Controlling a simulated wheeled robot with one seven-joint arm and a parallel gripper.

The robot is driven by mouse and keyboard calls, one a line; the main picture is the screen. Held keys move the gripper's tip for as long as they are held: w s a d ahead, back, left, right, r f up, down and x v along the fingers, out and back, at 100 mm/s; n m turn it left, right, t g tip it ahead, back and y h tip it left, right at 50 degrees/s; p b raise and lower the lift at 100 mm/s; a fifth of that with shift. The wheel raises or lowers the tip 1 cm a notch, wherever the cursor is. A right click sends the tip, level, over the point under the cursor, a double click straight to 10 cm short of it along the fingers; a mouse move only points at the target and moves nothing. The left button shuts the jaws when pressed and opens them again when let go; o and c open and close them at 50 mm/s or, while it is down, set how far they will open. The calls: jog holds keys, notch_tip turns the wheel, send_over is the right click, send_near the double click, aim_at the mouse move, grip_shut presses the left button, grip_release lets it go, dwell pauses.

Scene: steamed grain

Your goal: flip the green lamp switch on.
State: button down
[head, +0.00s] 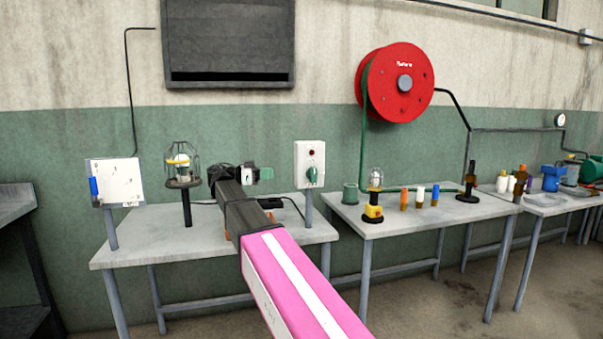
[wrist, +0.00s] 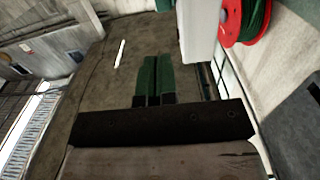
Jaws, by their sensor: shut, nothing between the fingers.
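A white switch box (head: 303,155) stands on a post at the right end of the near table. Its front has a dark red light and a green switch (head: 315,176). A caged lamp (head: 182,166) on a black stand is at the table's left; I cannot tell whether it is lit. My gripper (head: 266,173) is left of the switch box, with a visible gap in the head view. In the wrist view its green fingers (wrist: 157,68) are together and empty. A white block, probably the switch box (wrist: 198,32), is to their upper right; the green switch does not show there.
A white panel with a blue part (head: 120,182) stands at the near table's (head: 140,252) left end. A second table (head: 400,222) at the right holds a yellow-based lamp (head: 373,212) and several coloured cylinders. A red hose reel (head: 390,95) hangs on the wall.

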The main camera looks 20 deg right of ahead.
aim_at(311, 169)
jog(key=d, duration=1.4)
jog(key=shift+s, duration=0.25)
jog(key=shift+d+r, duration=0.25)
jog(key=shift+r, duration=0.1)
dwell(0.7)
jog(key=shift+d+r, duration=0.4)
jog(key=shift+d, duration=0.1)
dwell(0.5)
